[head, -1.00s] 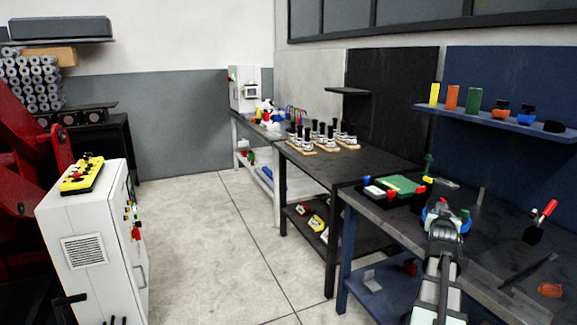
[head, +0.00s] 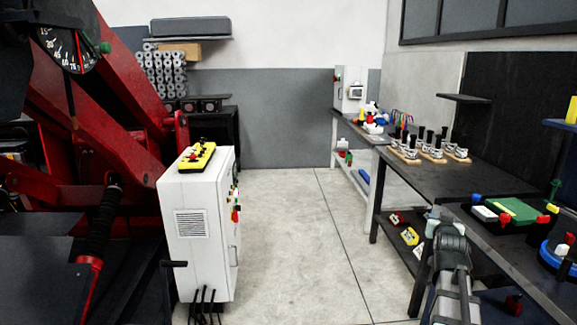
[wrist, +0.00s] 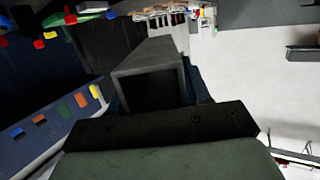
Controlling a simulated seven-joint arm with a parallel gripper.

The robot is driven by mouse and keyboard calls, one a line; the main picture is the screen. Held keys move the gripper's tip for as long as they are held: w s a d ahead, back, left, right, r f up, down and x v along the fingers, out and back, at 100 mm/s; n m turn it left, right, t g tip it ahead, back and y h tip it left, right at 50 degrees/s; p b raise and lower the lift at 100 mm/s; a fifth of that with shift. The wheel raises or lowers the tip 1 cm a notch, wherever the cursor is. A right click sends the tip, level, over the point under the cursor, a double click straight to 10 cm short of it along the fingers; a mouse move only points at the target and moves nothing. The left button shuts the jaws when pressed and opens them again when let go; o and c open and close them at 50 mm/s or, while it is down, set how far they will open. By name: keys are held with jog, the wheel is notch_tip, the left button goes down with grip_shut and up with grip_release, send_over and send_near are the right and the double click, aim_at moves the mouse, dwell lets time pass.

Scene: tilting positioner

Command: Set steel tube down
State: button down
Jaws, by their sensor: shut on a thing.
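The steel tube (wrist: 148,68) is a grey, square, hollow section in the wrist view, with its open dark end facing the camera. My gripper (wrist: 160,122) is shut on it; a dark jaw part crosses the view just below the tube's end. In the head view my gripper (head: 440,228) is at the lower right, by the front left corner of the near dark workbench (head: 520,262). The tube cannot be made out there, and the gripper's tips are partly hidden by my wrist.
A white control cabinet (head: 195,235) with a yellow-topped panel stands left, beside red machinery (head: 120,120). Open floor (head: 300,250) lies between it and the benches. The near bench carries a green board (head: 515,209), coloured blocks and a blue round holder (head: 556,254).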

jog(key=w+a+n+t+y, duration=0.1)
jog(key=w+a+n+y, duration=0.1)
jog(key=a, duration=1.5)
jog(key=w+a+n+y, duration=0.3)
jog(key=w+a+y, duration=0.2)
jog(key=a, duration=1.2)
jog(key=shift+w+a+r+t, duration=0.3)
jog(key=shift+w+t, duration=0.1)
jog(key=shift+d, duration=0.1)
